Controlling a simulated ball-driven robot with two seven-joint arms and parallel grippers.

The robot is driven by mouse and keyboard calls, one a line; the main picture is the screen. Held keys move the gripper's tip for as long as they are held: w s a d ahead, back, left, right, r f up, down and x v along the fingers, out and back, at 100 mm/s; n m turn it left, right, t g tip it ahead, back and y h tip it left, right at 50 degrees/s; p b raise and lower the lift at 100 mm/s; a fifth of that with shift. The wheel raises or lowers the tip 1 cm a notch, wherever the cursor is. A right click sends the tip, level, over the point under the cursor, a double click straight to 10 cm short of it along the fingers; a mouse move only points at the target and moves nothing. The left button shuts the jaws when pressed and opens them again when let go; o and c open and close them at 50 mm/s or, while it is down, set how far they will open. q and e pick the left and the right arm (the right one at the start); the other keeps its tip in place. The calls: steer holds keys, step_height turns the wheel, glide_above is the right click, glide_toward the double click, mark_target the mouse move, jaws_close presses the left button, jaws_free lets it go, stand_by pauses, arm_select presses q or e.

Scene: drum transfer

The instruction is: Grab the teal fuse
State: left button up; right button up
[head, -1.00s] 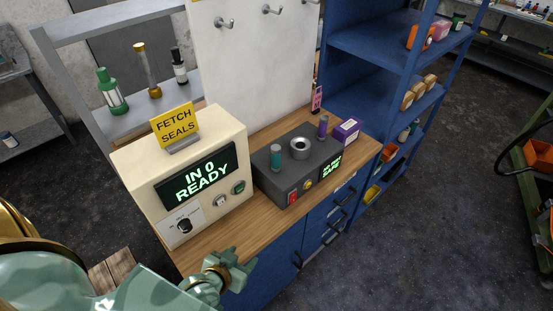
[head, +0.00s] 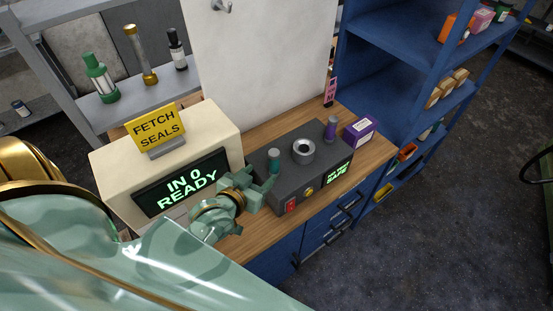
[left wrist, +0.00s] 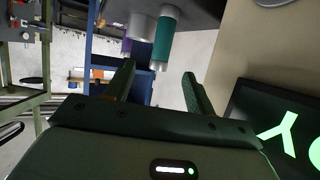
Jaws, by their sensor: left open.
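The teal fuse (head: 274,160) stands upright on top of the dark grey box (head: 312,165), at its left end. It also shows in the left wrist view (left wrist: 164,38), ahead of the fingertips and between their lines. My left gripper (head: 262,187) is open and empty, just in front of and a little left of the fuse in the head view. In the left wrist view both fingers (left wrist: 158,72) are spread apart, with no visible contact on the fuse. My right gripper is not in view.
A metal ring socket (head: 303,150) and a purple fuse (head: 331,128) are right of the teal one. A cream console (head: 205,125) with a lit screen and yellow sign (head: 157,127) stands close left of my gripper. A purple carton (head: 360,130) sits at the right.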

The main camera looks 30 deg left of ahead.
mark_target(272, 163)
arm_select(q)
steer(key=x, duration=0.4)
steer(key=shift+w, duration=0.15)
steer(key=x, duration=0.2)
steer(key=shift+w+f, duration=0.2)
steer(key=shift+f, duration=0.05)
steer(key=shift+w, duration=0.2)
steer(key=x, duration=0.5)
steer(key=shift+a+r, duration=0.1)
steer(key=shift+a, duration=0.1)
steer(key=shift+s, duration=0.1)
steer(key=c, duration=1.2)
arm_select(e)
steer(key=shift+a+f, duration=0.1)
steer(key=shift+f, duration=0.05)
